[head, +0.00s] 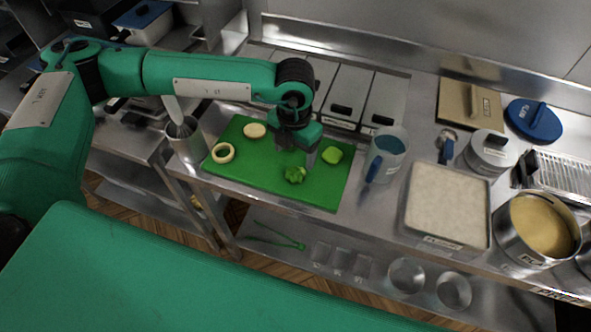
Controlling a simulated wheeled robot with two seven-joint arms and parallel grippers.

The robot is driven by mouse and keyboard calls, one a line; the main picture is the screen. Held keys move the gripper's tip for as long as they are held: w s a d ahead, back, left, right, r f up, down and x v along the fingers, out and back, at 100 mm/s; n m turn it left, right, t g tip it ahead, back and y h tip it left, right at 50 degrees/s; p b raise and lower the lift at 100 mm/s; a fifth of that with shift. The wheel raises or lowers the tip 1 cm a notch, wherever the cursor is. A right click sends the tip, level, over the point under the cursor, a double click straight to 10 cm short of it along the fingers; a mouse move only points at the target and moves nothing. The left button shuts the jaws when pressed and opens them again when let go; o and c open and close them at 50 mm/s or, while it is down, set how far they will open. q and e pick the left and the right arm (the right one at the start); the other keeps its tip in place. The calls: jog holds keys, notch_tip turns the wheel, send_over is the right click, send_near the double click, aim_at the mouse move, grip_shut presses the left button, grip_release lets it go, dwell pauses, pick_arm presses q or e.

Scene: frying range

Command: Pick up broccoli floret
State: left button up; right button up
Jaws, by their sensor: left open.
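The broccoli floret (295,175) is a small bright green lumpy piece lying on the green cutting board (262,178), near the board's front middle. My left gripper (296,156) is above the board, just behind the floret, pointing down. Its jaws are open; whether a finger touches the floret cannot be made out. My right gripper is not in the head view.
A green piece (332,155), a pale round slice (255,131) and a pale ring (223,153) lie on the board. A jug (384,157) with a blue handle stands right of it, a metal container (186,140) left. Lidded bins (345,95) stand behind.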

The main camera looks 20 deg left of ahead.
aim_at(295, 171)
pick_arm(q)
jog(key=shift+f, duration=0.95)
jog(key=shift+f+p, duration=0.45)
jog(key=shift+p, duration=0.15)
notch_tip(295, 171, down, 3)
jog(key=shift+w+f+p, duration=0.15)
jog(key=shift+p, duration=0.8)
jog(key=shift+f, duration=0.65)
jog(key=c, duration=0.8)
